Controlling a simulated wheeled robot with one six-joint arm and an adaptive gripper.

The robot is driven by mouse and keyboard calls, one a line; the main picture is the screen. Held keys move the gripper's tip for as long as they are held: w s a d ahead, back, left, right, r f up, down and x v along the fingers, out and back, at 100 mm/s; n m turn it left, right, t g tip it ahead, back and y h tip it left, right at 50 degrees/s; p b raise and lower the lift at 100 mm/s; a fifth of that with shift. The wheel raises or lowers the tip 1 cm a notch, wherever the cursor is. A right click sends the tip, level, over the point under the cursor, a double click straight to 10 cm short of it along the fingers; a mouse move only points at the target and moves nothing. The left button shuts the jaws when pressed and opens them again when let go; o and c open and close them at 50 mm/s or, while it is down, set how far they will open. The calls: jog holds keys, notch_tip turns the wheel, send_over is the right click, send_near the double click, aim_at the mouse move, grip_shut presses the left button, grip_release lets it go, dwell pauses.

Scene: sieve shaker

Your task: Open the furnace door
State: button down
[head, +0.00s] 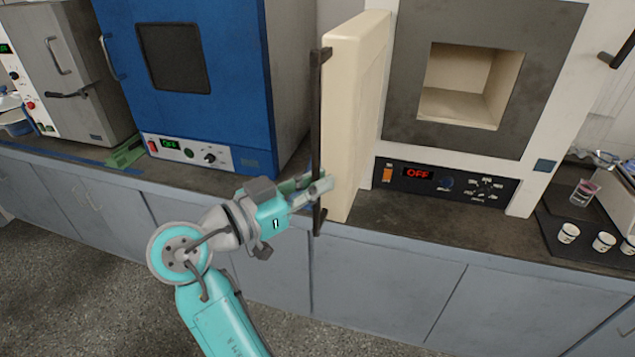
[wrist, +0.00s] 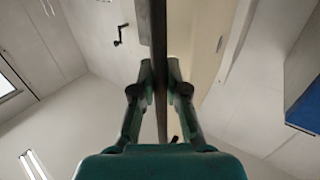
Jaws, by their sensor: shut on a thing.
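The furnace (head: 552,45) stands on the counter with its square chamber (head: 465,85) in plain view and empty. Its cream door (head: 355,105) is swung wide open to the left, edge-on to the head camera. A dark vertical bar handle (head: 316,110) runs along the door's outer side. My gripper (head: 320,188) is shut on the lower part of this handle. In the wrist view my gripper's fingers (wrist: 160,80) close around the dark handle bar (wrist: 159,35), with the door (wrist: 205,40) just beside it.
A blue oven (head: 230,60) stands left of the open door, with a gap between them. A grey appliance (head: 75,60) is farther left. A dark tray (head: 575,225) with several white cups lies at the right. The floor (head: 90,260) in front is clear.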

jog(key=c, duration=1.2)
grip_release()
jog(key=v, duration=1.2)
